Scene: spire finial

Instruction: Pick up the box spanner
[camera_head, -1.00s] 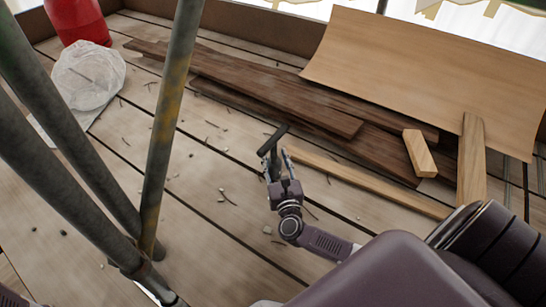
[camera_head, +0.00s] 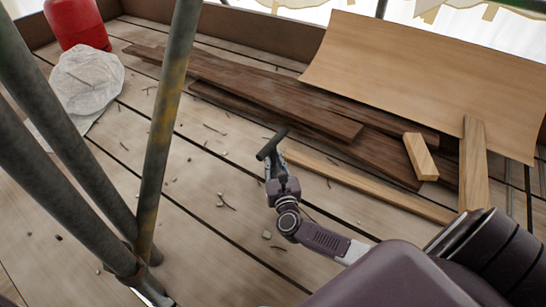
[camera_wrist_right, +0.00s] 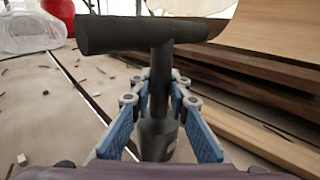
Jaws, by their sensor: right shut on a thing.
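The box spanner (camera_head: 272,143) is a dark T-shaped tool with a thick crossbar and a stem. In the head view it stands near the middle, above the plank floor. My right gripper (camera_head: 274,168) is shut on its stem, just below the crossbar. In the right wrist view the spanner's crossbar (camera_wrist_right: 140,36) spans the top, and the stem runs down between the blue-padded fingers of my right gripper (camera_wrist_right: 159,95). The stem's lower end is hidden partly by the gripper. I cannot tell whether it touches the floor. My left gripper is out of view.
Steel scaffold poles (camera_head: 165,120) rise at the left. Dark boards (camera_head: 270,97), a pale plank (camera_head: 365,187), a wooden block (camera_head: 420,157) and a curved plywood sheet (camera_head: 430,75) lie behind and right. A plastic bag (camera_head: 85,78) and red container (camera_head: 76,25) are far left. Small debris dots the floor.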

